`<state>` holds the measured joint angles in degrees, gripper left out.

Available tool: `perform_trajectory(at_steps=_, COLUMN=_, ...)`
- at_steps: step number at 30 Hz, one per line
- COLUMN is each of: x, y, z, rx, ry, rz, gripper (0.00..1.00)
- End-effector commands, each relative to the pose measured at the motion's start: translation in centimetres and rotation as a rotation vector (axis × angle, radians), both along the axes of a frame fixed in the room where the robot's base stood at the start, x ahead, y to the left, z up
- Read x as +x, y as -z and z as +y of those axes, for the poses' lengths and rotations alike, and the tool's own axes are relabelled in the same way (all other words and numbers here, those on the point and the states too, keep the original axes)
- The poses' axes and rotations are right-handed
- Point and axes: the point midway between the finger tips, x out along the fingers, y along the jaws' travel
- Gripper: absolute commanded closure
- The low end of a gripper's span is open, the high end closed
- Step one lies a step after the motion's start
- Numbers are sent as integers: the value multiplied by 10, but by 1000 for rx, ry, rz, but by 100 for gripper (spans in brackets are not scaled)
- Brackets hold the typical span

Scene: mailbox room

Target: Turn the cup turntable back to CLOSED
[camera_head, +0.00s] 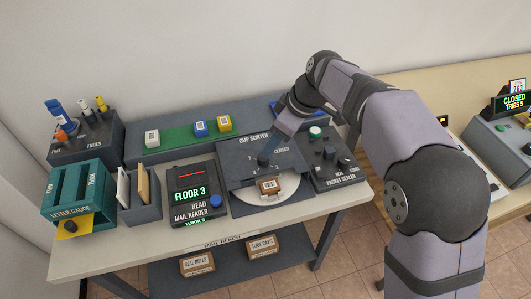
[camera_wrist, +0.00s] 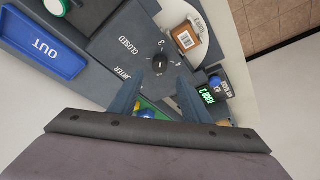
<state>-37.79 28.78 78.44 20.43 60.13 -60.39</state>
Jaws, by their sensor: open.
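The cup sorter (camera_head: 240,149) is a dark grey box near the middle of the bench. It has a black knob (camera_head: 264,158) on top, with CLOSED and number marks around it. The knob also shows in the wrist view (camera_wrist: 160,64); I cannot tell which mark it points at. A white turntable disc (camera_head: 245,196) shows through the sorter's front opening. My gripper (camera_wrist: 155,88) is open and empty. In the wrist view its fingertips lie to either side below the knob, apart from it.
The packet sealer (camera_head: 336,165) stands close on the right, the mail reader (camera_head: 194,192) reading FLOOR 3 on the left. Behind are a green strip (camera_head: 180,139) with small blocks and a blue OUT tray (camera_wrist: 40,45). A CLOSED sign (camera_head: 514,101) stands far right.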

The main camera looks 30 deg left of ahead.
Motion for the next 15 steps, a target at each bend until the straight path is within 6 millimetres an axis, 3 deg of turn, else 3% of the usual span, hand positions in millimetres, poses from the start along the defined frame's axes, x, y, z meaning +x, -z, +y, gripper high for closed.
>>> perform_trajectory(at_steps=15, x=0, y=51, z=20, rx=-3, ry=2, rz=2, gripper=57)
